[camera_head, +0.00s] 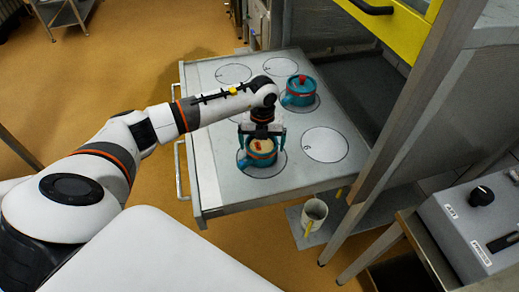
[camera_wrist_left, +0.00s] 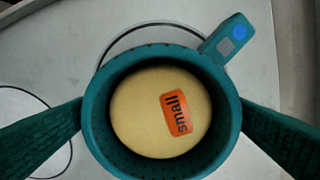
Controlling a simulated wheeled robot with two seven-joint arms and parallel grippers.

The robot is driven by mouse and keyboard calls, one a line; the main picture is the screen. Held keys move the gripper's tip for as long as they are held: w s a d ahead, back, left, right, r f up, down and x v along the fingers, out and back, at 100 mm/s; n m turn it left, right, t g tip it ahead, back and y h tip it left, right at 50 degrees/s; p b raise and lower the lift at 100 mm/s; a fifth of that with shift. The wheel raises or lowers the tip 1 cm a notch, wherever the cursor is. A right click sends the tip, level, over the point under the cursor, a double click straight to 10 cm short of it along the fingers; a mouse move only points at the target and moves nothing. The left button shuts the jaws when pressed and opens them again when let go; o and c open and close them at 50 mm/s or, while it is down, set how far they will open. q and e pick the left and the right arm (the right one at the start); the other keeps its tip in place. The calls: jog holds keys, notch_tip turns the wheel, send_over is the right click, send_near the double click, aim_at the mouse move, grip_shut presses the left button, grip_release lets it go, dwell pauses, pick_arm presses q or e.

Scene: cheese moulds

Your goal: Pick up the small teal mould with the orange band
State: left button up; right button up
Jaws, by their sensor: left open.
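A small teal mould (camera_head: 258,163) stands on a marked circle at the front of the pulled-out grey drawer top. In the left wrist view the mould (camera_wrist_left: 103,75) is seen from above, round, with a side handle at the upper right. Inside it lies a pale yellow disc (camera_wrist_left: 140,115) with an orange label reading "small". My left gripper (camera_head: 261,143) is directly above the mould, its green fingers open on either side of the rim; in the wrist view the fingers (camera_wrist_left: 160,112) flank it left and right. Whether they touch it I cannot tell. My right gripper is not in view.
Another teal pot with a red knob (camera_head: 300,92) stands on a circle at the back right. Other marked circles on the drawer top (camera_head: 209,170) are empty. A grey cup (camera_head: 314,211) stands on a lower shelf. A cabinet post (camera_head: 425,90) rises at the right.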

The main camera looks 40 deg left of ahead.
aim_at(262, 146)
pick_arm(q)
jog(key=shift+f, duration=1.5)
jog(key=shift+c, duration=0.6)
jog(key=shift+a, duration=0.1)
jog(key=c, duration=0.6)
jog(key=shift+r, duration=0.1)
jog(key=shift+c, duration=0.2)
